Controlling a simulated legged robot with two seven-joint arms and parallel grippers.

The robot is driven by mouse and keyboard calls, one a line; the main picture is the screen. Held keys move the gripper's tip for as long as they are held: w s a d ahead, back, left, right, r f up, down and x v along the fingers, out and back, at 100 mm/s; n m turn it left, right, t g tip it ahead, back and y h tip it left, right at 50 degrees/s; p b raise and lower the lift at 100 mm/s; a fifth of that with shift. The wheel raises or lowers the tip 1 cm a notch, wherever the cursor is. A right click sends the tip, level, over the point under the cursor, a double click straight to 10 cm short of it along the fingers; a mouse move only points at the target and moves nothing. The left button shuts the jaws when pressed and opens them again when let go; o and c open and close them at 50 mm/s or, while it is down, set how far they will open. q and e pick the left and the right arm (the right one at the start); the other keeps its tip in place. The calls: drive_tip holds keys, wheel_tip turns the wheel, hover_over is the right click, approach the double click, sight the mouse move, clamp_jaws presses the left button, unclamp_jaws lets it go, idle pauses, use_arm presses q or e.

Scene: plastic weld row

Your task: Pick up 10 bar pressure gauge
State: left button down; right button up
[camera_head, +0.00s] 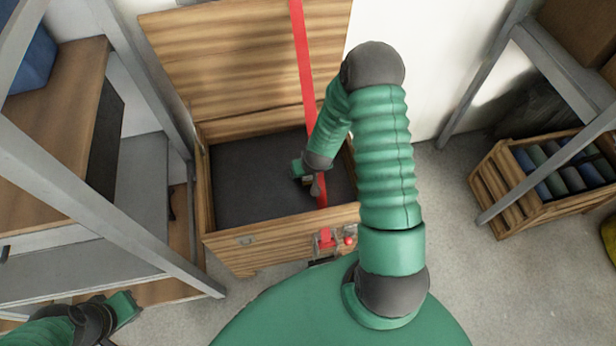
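I cannot make out a pressure gauge in this view. My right gripper (313,184) is over the right part of an open wooden chest (265,228), close to a red strap (306,75). Its fingers are small and dark here, and I cannot tell whether they are open or hold anything. My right forearm hides part of the chest's right side. My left gripper (126,309) is low at the bottom left, outside the chest and near the shelf; its finger state is unclear.
The chest's raised lid (240,60) stands behind it. Metal-framed shelving (95,215) stands close on the left. A slatted crate (510,205) with several rolled items sits on the right below a grey rack (560,70). Concrete floor (450,200) is clear between chest and crate.

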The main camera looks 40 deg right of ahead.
drive_tip(key=shift+w+d+f, duration=0.1)
drive_tip(key=shift+w+f, duration=0.1)
drive_tip(key=shift+f, duration=0.4)
drive_tip(key=shift+r, duration=0.2)
drive_tip(key=shift+c, duration=1.1)
drive_tip(key=c, duration=1.4)
